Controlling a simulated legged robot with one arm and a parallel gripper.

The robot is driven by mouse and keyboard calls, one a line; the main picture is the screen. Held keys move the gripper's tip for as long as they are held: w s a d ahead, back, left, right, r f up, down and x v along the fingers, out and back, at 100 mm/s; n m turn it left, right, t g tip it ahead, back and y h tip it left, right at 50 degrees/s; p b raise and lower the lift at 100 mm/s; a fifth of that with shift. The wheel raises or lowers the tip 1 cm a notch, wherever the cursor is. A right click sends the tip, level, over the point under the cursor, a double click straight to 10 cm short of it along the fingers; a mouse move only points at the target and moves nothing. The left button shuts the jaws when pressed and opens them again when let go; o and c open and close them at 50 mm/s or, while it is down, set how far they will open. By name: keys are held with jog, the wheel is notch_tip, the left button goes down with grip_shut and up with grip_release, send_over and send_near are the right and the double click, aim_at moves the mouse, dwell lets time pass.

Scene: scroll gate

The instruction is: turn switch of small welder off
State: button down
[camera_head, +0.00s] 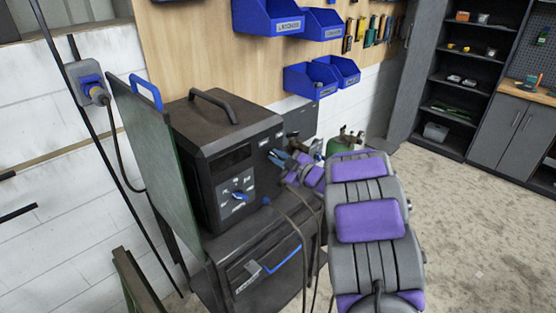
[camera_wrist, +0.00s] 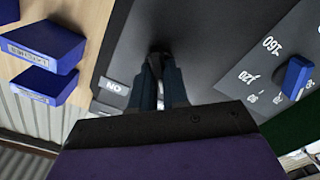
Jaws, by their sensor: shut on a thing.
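The small welder (camera_head: 200,125) is a dark box with a top handle, standing on a cart. Its front panel carries a blue dial knob (camera_head: 239,197), which also shows in the wrist view (camera_wrist: 296,77). My gripper (camera_head: 276,157) is at the right part of that panel. In the wrist view my gripper's fingers (camera_wrist: 164,75) are close together against the dark panel, shut on the small dark switch (camera_wrist: 160,48), mostly hidden between the tips. The switch's position cannot be told.
A dark green panel (camera_head: 148,150) stands left of the welder. Blue bins (camera_head: 268,17) hang on the wooden wall above. A cart drawer with a blue handle (camera_head: 283,260) is below, with cables hanging in front. Open floor (camera_head: 470,230) lies to the right.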

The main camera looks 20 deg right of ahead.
jog(key=shift+r, duration=0.2)
jog(key=c, duration=1.3)
grip_release()
jog(key=shift+s, duration=0.1)
jog(key=shift+o, duration=0.9)
jog(key=shift+f, duration=0.15)
jog(key=p+v, duration=0.2)
jog(key=v, duration=1.5)
jog(key=shift+p, duration=0.35)
jog(key=shift+d, duration=0.15)
